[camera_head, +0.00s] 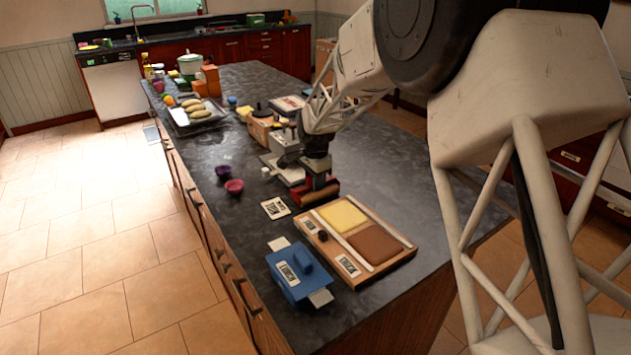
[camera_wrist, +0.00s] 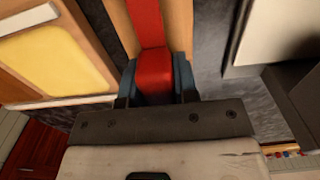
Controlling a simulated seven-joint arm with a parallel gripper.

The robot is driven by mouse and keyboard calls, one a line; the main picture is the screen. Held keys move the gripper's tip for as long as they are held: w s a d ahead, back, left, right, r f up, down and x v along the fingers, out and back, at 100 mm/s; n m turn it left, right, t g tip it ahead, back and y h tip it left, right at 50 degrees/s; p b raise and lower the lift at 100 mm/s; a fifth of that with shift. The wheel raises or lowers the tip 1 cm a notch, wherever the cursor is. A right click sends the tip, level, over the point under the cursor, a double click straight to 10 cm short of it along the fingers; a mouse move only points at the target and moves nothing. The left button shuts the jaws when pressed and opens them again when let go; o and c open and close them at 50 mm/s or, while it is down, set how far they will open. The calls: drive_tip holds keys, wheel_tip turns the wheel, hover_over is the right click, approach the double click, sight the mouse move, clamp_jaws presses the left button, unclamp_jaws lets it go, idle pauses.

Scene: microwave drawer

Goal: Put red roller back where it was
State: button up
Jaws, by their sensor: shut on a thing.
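The red roller (camera_head: 318,196) is a red bar-like piece beneath my gripper (camera_head: 318,178), over the dark island top. In the wrist view, my gripper (camera_wrist: 155,78) is shut on a red part of the roller (camera_wrist: 153,85), with a finger on each side. A tan, wood-coloured piece (camera_wrist: 178,25) shows behind the red part; I cannot tell whether it belongs to the roller. Whether the roller touches the counter is unclear. A wooden tray (camera_head: 372,270) with a yellow pad (camera_head: 341,215) and a brown pad (camera_head: 376,244) lies in front of my gripper.
A blue box (camera_head: 293,279) stands left of the tray. A white card (camera_head: 275,208), a red bowl (camera_head: 234,187) and a purple bowl (camera_head: 222,171) lie to the left. A pale stand (camera_head: 290,172) and several boxes crowd behind my gripper. The counter right of the tray is bare.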

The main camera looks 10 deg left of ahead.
drive_tip(key=shift+f, duration=0.8)
clamp_jaws()
drive_tip(key=o, duration=0.8)
unclamp_jaws()
drive_tip(key=shift+s+f, duration=0.1)
drive_tip(key=shift+f, duration=0.05)
drive_tip(key=shift+o, duration=0.5)
drive_tip(key=shift+d+f, duration=0.1)
drive_tip(key=shift+s+f, duration=0.1)
drive_tip(key=shift+f, duration=0.05)
drive_tip(key=r, duration=1.4)
drive_tip(key=shift+w+r, duration=0.2)
